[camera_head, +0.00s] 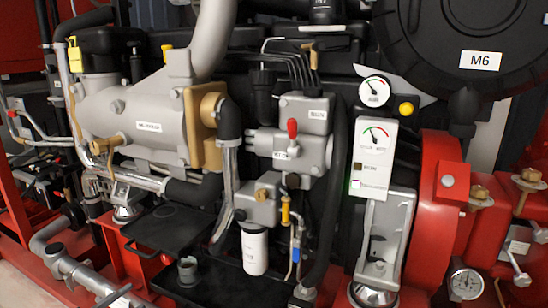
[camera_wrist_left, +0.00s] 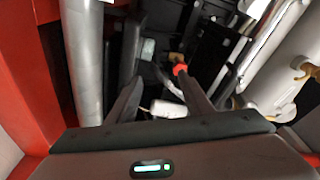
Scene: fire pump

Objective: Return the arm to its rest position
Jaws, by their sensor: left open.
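My left gripper (camera_wrist_left: 158,78) shows in the left wrist view, its two dark fingers spread apart with nothing held between them. A red knob (camera_wrist_left: 180,69) appears right at the tip of the right-hand finger; I cannot tell whether they touch. In the head view I cannot make out either gripper or arm against the pump. My right gripper is not seen in either view.
The head view is filled by the pump: a grey cylinder housing (camera_head: 140,115), a red-knobbed valve block (camera_head: 300,140), a gauge panel (camera_head: 372,155) and a red housing (camera_head: 440,195). In the wrist view, a grey pipe (camera_wrist_left: 85,60) and red frame (camera_wrist_left: 50,85) stand left of the fingers.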

